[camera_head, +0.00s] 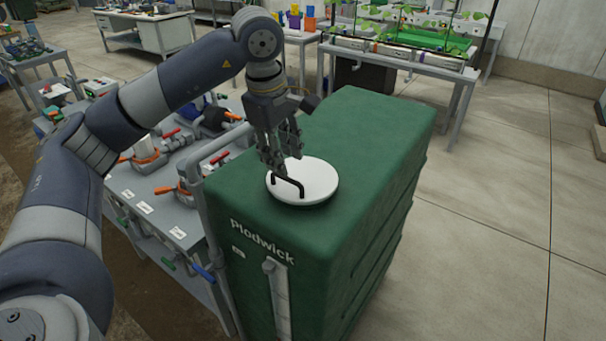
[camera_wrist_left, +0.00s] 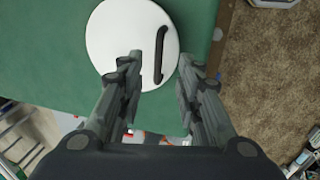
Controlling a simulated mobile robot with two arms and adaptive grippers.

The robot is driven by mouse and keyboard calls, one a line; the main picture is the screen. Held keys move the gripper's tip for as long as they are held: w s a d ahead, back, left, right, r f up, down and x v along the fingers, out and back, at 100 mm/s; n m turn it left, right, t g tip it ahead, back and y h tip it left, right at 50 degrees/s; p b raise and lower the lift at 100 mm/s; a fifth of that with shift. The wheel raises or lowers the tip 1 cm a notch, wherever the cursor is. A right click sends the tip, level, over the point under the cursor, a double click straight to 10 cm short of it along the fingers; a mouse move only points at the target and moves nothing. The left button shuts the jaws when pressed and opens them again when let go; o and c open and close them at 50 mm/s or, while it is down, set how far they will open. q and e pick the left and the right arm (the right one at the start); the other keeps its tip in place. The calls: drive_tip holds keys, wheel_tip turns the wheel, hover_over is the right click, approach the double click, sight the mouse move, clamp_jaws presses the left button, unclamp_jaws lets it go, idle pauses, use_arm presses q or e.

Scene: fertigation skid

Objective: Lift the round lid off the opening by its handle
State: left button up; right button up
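The round white lid (camera_head: 318,184) lies flat on top of the green tank (camera_head: 365,125) and covers the opening, which is hidden. Its black bar handle (camera_head: 289,184) stands up from the lid, toward its left side in the head view. My left gripper (camera_head: 280,168) points down just above the lid, close to the handle. In the left wrist view the fingers (camera_wrist_left: 160,72) are spread apart, with the handle (camera_wrist_left: 160,52) showing between and beyond their tips on the white lid (camera_wrist_left: 115,40). Nothing is held. My right gripper is not in view.
A grey pipe (camera_head: 199,200) rises beside the tank's left side. A bench with orange-handled and red-handled valves (camera_head: 147,158) stands left of it. A plant rack (camera_head: 400,50) stands behind. The floor at right (camera_head: 490,220) is clear.

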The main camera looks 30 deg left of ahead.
sight(289, 179)
use_arm(q)
drive_tip(key=shift+f, duration=0.7)
drive_tip(key=shift+w+f+p, duration=0.25)
drive_tip(key=shift+f+p, duration=0.1)
drive_tip(key=shift+p, duration=0.05)
drive_tip(key=f+p, duration=0.1)
drive_tip(key=f, duration=0.2)
drive_tip(key=shift+w+d+f+p, duration=0.15)
drive_tip(key=shift+w+f+p, duration=0.05)
drive_tip(key=shift+w+p, duration=0.2)
drive_tip(key=shift+w+f, duration=0.1)
drive_tip(key=shift+f, duration=0.45)
clamp_jaws()
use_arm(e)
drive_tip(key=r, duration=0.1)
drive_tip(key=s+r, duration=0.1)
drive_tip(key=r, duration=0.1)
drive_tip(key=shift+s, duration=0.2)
